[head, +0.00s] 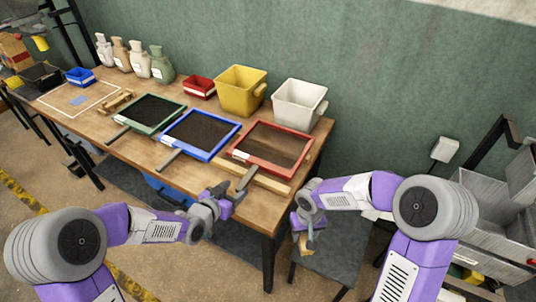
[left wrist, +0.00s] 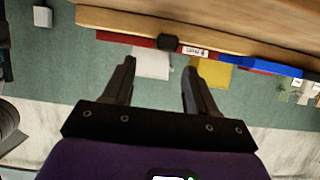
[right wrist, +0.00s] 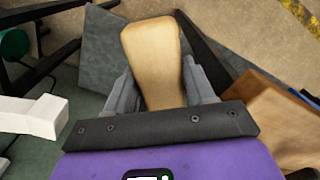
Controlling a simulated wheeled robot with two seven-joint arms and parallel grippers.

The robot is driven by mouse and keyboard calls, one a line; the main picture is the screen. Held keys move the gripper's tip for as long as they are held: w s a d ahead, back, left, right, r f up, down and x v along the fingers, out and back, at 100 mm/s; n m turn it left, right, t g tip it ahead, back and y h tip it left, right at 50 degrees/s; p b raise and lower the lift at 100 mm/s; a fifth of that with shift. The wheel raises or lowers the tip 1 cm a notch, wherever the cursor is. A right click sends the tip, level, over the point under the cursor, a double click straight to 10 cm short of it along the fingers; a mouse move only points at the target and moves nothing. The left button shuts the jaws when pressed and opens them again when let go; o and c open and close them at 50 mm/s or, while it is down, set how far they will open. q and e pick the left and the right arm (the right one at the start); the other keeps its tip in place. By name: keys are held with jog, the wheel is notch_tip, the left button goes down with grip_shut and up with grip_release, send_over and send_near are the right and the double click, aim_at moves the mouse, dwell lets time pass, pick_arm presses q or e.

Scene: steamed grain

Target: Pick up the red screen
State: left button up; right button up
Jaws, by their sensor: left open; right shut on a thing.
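The red screen (head: 276,147), a red frame around dark mesh, lies on the wooden table at the right end of a row of screens. Its handle (head: 246,178) points toward the table's front edge. My left gripper (head: 229,195) is open and empty near the handle's end. In the left wrist view the dark handle end (left wrist: 167,43) sits beyond the gap between the open fingers (left wrist: 160,68), with the red edge (left wrist: 120,38) behind it. My right gripper (head: 304,236) is shut on a tan wooden piece (right wrist: 152,60) off the table's front right side.
A blue screen (head: 200,135) and a green screen (head: 147,113) lie left of the red one. A yellow bin (head: 241,90), a white bin (head: 299,103) and a small red tray (head: 199,87) stand behind. A wooden bar (head: 258,178) lies along the front. A grey surface (head: 335,258) is below my right gripper.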

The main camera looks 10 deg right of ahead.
aim_at(246, 179)
pick_arm(q)
jog(key=b+x, duration=0.1)
jog(key=x, duration=0.6)
jog(key=shift+w+f+b, duration=0.15)
jog(key=shift+w+b, duration=0.15)
jog(key=shift+w, duration=0.1)
pick_arm(e)
jog(key=shift+f, duration=0.95)
pick_arm(q)
grip_shut()
